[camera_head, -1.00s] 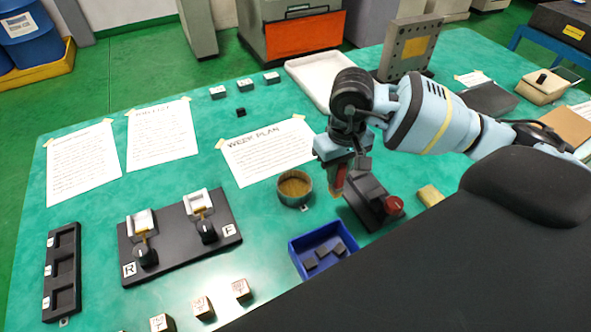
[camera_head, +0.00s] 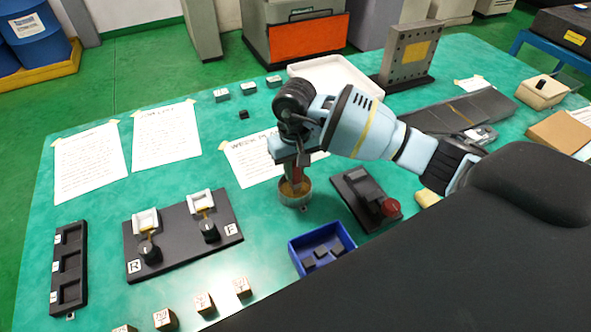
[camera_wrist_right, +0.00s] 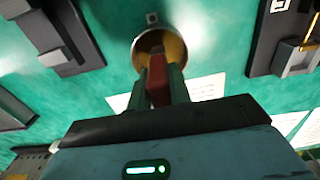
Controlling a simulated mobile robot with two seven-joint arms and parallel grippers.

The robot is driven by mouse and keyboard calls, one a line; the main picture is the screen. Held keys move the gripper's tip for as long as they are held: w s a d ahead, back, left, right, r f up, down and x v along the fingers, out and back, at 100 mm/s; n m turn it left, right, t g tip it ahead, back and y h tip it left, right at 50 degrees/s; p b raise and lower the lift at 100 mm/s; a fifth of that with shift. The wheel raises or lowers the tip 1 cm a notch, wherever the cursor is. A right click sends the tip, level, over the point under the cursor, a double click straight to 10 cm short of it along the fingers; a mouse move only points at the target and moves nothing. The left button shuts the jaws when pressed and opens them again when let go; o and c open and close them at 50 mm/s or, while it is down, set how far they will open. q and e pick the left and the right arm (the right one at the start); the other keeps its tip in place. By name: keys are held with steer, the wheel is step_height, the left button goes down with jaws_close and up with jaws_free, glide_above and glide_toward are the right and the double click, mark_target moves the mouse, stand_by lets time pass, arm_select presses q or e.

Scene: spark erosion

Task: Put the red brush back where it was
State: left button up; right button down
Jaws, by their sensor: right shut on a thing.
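My right gripper (camera_head: 297,178) is shut on the red brush (camera_wrist_right: 157,82) and points down at the round metal tin (camera_head: 294,203). The brush is upright between the two fingers, mostly hidden by the gripper in the head view. Its lower end is at the tin's mouth; I cannot tell whether it touches the inside. In the right wrist view the tin (camera_wrist_right: 137,48) opens just beyond the fingertips, with a brownish inside. My left gripper is not in view.
A black block with a red knob (camera_head: 389,208) stands right of the tin. A blue tray (camera_head: 294,258) with dark pieces is in front. The black R/F fixture (camera_head: 180,243) is at left. A paper sheet (camera_head: 243,165) lies behind the tin. Green tabletop is free between tin and fixture.

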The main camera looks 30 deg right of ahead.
steer(key=shift+f, duration=0.55)
steer(key=shift+f, duration=0.1)
steer(key=shift+f, duration=0.1)
steer(key=c, duration=1.3)
jaws_free()
steer(key=shift+r, duration=0.3)
step_height(320, 180, up, 12)
steer(key=shift+f, duration=0.15)
